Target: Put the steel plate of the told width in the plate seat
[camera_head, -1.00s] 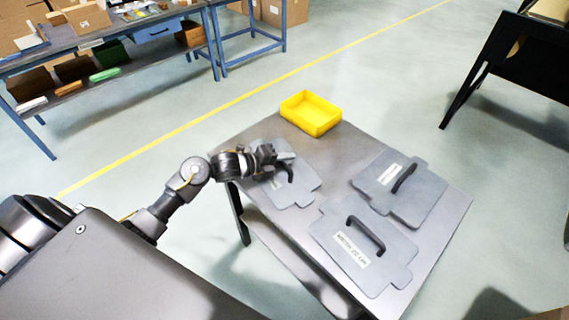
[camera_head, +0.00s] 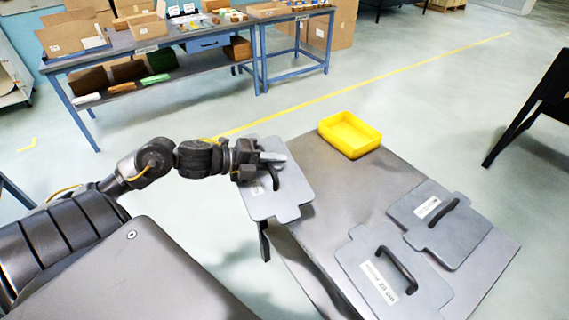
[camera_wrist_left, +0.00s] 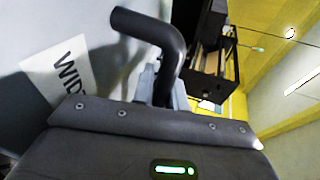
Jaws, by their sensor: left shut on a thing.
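My left gripper (camera_head: 268,168) is shut on the black handle of a grey steel plate (camera_head: 279,201), which is tilted and held at the left edge of the table. In the left wrist view the handle (camera_wrist_left: 150,28) rises from the jaws beside a white label (camera_wrist_left: 62,72) that starts with "WID"; the rest is hidden. A second plate (camera_head: 361,247) with a handle and a width label lies at the table's front. A third plate (camera_head: 468,244) lies to its right, label too small to read. My right gripper is not in view. I see no plate seat.
The metal table (camera_head: 345,190) has a yellow bin (camera_head: 350,135) at its far corner. A blue workbench (camera_head: 150,43) with boxes stands at the back left. A dark table (camera_head: 535,115) stands at the right. The floor between is open.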

